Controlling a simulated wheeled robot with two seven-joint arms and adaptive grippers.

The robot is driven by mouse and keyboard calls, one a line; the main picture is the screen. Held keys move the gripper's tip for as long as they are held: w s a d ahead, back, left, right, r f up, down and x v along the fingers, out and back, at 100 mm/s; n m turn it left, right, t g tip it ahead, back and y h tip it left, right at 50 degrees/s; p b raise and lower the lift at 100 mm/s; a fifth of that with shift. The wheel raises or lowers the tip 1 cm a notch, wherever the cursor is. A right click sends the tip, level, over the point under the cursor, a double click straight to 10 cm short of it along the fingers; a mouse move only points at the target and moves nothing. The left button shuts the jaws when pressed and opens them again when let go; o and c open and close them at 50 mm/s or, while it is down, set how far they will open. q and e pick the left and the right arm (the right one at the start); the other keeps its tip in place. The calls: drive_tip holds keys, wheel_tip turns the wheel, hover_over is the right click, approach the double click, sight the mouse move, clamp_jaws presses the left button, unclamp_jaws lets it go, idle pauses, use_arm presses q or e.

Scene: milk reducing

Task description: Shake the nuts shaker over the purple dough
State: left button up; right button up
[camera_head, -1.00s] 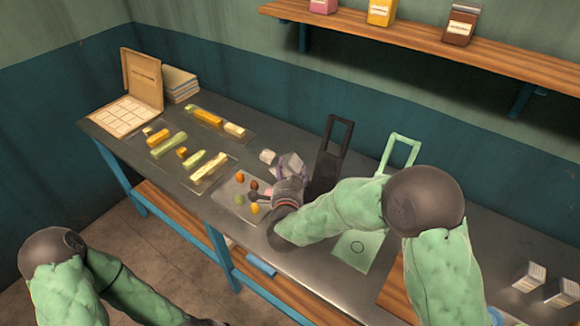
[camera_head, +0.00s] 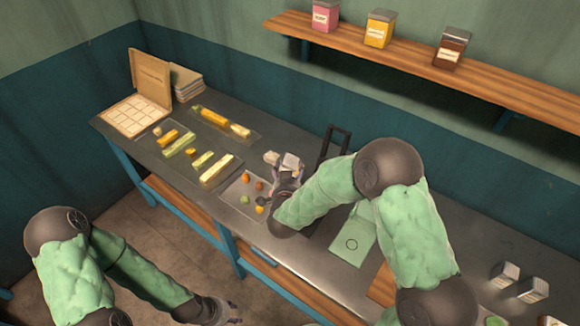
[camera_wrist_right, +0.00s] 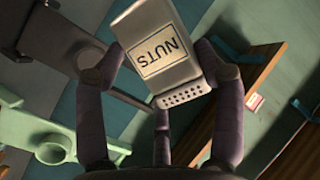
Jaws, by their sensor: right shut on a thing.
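In the right wrist view the nuts shaker (camera_wrist_right: 165,50) is a pale box with a NUTS label and a perforated end. My right gripper (camera_wrist_right: 165,72) is shut on it, with fingers along its sides. In the head view my right gripper (camera_head: 287,176) holds the shaker (camera_head: 290,161) tilted near the tray of dough balls (camera_head: 232,193). Orange, brown, green and yellow balls show there. I cannot make out the purple dough, which may be hidden by my right gripper or forearm. My left gripper (camera_head: 218,310) is low at the bottom, off the table, its fingers unclear.
Trays of coloured bars (camera_head: 215,170) and an open box (camera_head: 148,85) lie to the left. A small pale block (camera_head: 271,157) is beside the shaker. Small pale containers (camera_head: 532,290) stand far right.

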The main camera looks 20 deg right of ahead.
sight(287, 165)
drive_tip(key=shift+w+a+r+n+g+p, duration=0.2)
drive_tip(key=shift+r+n+p, duration=0.5)
drive_tip(key=shift+p, duration=1)
drive_tip(key=shift+w+d+r+n+g+p, duration=0.1)
drive_tip(key=shift+r+n+g+p, duration=0.4)
drive_tip(key=shift+p, duration=1.2)
drive_tip(key=shift+w+a+r+n+p, duration=0.1)
drive_tip(key=shift+r+n+p, duration=0.2)
drive_tip(key=shift+n+p, duration=0.7)
